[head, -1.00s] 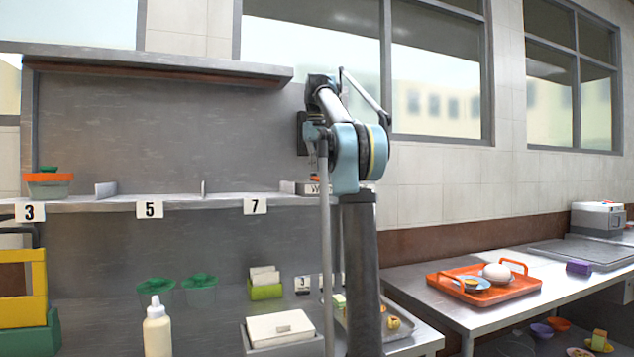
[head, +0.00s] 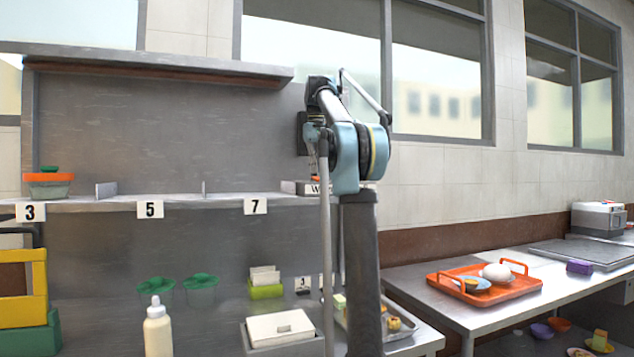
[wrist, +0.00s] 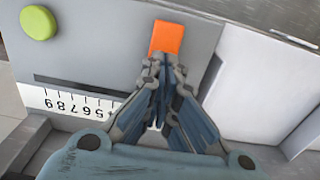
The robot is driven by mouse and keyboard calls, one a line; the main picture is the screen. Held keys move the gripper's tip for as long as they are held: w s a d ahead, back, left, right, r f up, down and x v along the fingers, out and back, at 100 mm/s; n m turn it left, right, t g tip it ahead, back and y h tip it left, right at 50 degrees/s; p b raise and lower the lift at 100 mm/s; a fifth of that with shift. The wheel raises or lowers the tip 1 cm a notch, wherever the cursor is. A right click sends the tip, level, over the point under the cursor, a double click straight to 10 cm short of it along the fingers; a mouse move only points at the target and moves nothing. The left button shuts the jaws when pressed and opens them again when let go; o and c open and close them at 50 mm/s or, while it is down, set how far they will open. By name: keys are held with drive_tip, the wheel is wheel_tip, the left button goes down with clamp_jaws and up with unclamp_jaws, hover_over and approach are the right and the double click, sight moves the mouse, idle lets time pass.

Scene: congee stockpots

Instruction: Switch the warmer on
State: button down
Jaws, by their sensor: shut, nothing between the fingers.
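The switch's on or off position is unclear.
The shelf (head: 110,205) carries number cards and an orange-lidded container (head: 48,182). Below are a squeeze bottle (head: 157,328), green-lidded tubs (head: 200,288) and a white-lidded box (head: 280,328). An orange tray (head: 500,292) sits on the right-hand table.

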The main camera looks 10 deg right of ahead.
drive_tip(key=shift+f, duration=0.8)
idle(0.6)
drive_tip(key=shift+r, duration=3.5)
